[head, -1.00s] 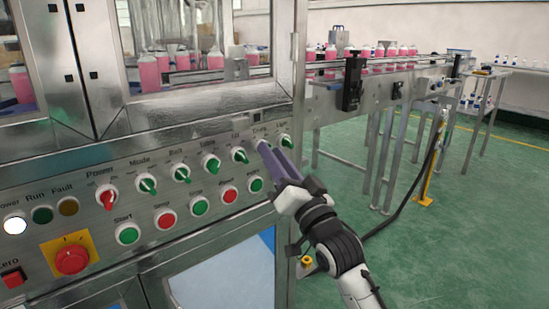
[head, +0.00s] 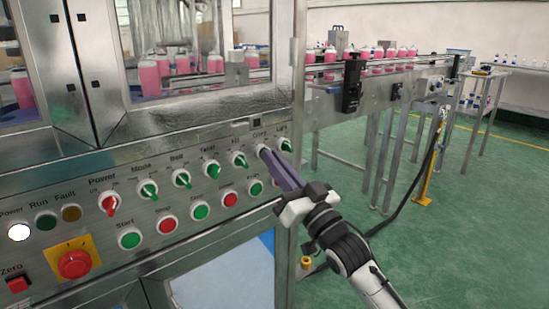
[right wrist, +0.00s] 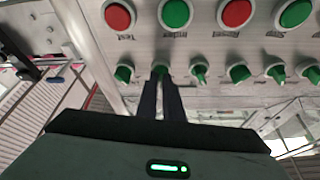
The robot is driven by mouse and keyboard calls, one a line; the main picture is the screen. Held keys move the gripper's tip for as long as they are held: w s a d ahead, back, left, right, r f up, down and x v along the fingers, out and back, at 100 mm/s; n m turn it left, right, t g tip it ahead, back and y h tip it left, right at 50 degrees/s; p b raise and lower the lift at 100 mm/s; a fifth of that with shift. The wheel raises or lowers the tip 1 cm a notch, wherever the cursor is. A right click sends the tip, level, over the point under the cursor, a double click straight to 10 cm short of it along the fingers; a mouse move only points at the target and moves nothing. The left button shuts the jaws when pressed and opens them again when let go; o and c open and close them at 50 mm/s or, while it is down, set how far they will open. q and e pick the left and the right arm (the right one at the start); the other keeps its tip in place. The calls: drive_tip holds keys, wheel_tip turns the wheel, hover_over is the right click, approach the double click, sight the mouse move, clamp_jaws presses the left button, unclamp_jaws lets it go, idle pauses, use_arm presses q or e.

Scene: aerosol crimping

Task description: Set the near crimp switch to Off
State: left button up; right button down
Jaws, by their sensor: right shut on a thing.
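The crimp switch (head: 261,149) is a selector knob in the upper row of the slanted metal panel, between the fill switch (head: 238,159) and the light switch (head: 284,145). My right gripper (head: 266,153) has its purple-grey fingers on it and hides most of the knob. In the right wrist view, a bit of the green crimp switch (right wrist: 161,70) shows at the fingertips (right wrist: 160,79). The gripper is shut on it. Which way the knob points is hard to read behind the fingers. My left gripper is not in view.
Below the switches is a row of round push buttons, including a green one (head: 255,187) close under the fingers. The red power switch (head: 109,203) and a red emergency knob (head: 74,264) are at left. A conveyor with pink bottles (head: 363,53) stands behind right.

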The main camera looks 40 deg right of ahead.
use_arm(q)
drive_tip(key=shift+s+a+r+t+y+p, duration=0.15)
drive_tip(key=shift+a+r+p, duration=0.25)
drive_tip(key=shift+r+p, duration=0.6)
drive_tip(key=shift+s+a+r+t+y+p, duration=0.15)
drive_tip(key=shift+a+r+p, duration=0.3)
drive_tip(key=shift+p, duration=0.85)
use_arm(e)
drive_tip(key=shift+d+r+n+g+y, duration=0.1)
drive_tip(key=shift+n+g+y, duration=0.1)
drive_tip(key=shift+n+y, duration=1.3)
drive_tip(key=shift+d+f+n+g+y, duration=0.15)
drive_tip(key=shift+n+y, duration=0.35)
drive_tip(key=shift+n, duration=1.95)
drive_tip(key=shift+r+n+g+y, duration=0.2)
drive_tip(key=shift+n+y, duration=0.8)
drive_tip(key=shift+n, duration=0.95)
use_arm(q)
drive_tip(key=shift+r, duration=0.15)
use_arm(e)
drive_tip(key=shift+n, duration=0.3)
drive_tip(key=shift+g, duration=0.25)
drive_tip(key=c, duration=1.9)
unclamp_jaws()
use_arm(q)
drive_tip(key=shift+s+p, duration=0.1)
drive_tip(key=shift+p, duration=0.5)
use_arm(e)
drive_tip(key=v, duration=1)
drive_tip(key=shift+f, duration=0.25)
